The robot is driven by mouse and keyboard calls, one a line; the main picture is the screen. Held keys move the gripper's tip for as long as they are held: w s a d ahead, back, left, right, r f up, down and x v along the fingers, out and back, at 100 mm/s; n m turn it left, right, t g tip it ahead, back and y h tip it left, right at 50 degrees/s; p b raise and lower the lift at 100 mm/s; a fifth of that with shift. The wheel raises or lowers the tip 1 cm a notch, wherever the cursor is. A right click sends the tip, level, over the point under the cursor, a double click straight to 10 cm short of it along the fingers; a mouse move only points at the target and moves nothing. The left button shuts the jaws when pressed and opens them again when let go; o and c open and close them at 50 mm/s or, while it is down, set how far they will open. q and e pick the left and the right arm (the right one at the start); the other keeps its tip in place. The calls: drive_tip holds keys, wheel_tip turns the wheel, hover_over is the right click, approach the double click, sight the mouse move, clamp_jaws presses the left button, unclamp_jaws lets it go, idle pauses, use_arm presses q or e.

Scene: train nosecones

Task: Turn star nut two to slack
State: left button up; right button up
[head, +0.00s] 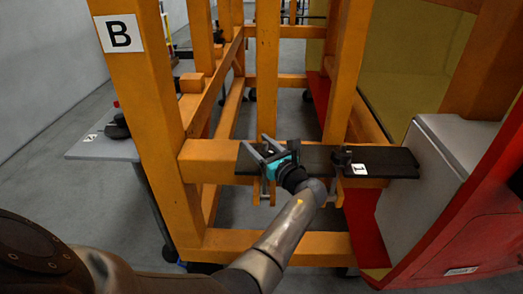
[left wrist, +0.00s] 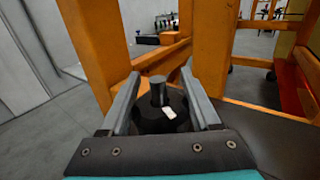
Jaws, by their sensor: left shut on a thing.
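A black star nut (left wrist: 158,118) with an upright post and a small white label, too blurred to read, shows in the left wrist view. My left gripper (left wrist: 161,76) has its two grey fingers on either side of it and is shut on it. In the head view my left gripper (head: 257,148) is at the left part of a black plate (head: 318,158) on the orange frame, and it hides this nut there. Another black star nut (head: 341,156) stands farther right on the plate, beside a white label reading 1. My right gripper is not in view.
Orange posts (head: 268,70) rise behind the plate, and a thick post (head: 140,90) marked B stands to the left. A grey box (head: 432,165) and red panels are at the right. A grey side table (head: 90,150) is at the far left.

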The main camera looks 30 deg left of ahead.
use_arm(q)
drive_tip(key=n+g+b, duration=0.2)
drive_tip(key=g+b, duration=0.1)
drive_tip(key=s+n+g+y+b, duration=0.1)
drive_tip(key=n+g+b, duration=0.1)
drive_tip(key=g+b, duration=0.1)
drive_tip(key=shift+s+a+f+n+g+y, duration=0.15)
drive_tip(key=shift+n+g+y, duration=0.2)
drive_tip(key=shift+g, duration=0.35)
drive_tip(key=shift+s+n+g+b, duration=0.15)
drive_tip(key=shift+n+g+b, duration=0.5)
drive_tip(key=shift+g+b, duration=0.3)
drive_tip(key=o, duration=1.4)
